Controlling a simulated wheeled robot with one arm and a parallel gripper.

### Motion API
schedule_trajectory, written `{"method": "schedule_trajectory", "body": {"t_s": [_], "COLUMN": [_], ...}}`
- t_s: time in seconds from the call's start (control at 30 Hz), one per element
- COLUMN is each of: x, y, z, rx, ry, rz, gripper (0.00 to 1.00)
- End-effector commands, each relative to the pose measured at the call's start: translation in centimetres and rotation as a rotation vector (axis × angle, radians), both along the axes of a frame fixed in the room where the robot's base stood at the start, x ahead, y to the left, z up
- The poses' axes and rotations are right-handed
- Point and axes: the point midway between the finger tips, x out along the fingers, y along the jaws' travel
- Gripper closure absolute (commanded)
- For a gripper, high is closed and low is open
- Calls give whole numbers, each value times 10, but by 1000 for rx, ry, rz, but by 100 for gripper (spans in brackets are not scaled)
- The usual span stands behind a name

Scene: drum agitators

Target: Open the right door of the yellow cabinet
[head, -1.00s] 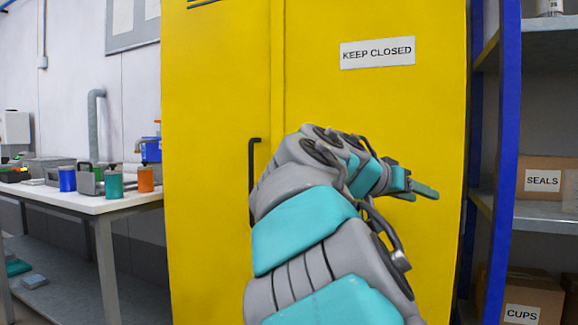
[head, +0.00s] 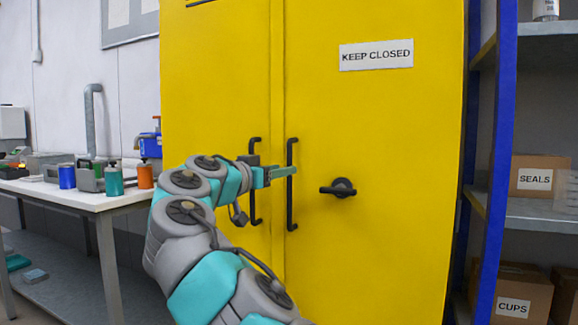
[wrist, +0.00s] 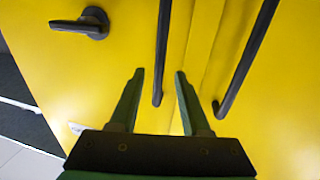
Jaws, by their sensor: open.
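The yellow cabinet (head: 222,80) has two doors, both closed. The right door (head: 380,130) carries a long black vertical handle (head: 291,205) near the seam and a black lever latch (head: 340,188) pointing left. My gripper (head: 290,171) is open, its fingers overlapping the upper part of that handle in the head view. In the wrist view, the right door's handle (wrist: 163,45) lies between the open fingers (wrist: 159,71). Whether they touch it, I cannot tell. The lever latch (wrist: 80,23) is at that view's upper left.
The left door's handle (head: 254,200) is just left of the seam, partly behind my gripper. A bench (head: 85,198) with bottles stands at left. A blue-framed shelf (head: 490,170) with boxes stands close at right.

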Motion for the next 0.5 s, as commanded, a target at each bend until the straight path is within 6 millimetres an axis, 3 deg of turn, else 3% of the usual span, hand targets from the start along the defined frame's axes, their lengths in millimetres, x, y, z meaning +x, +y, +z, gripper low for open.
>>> {"method": "schedule_trajectory", "body": {"t_s": [0.2,0.5], "x": [25,34], "y": [-16,-22], "z": [1,0], "rx": [2,1], "ry": [3,1], "rz": [-2,-2], "gripper": [53,53]}}
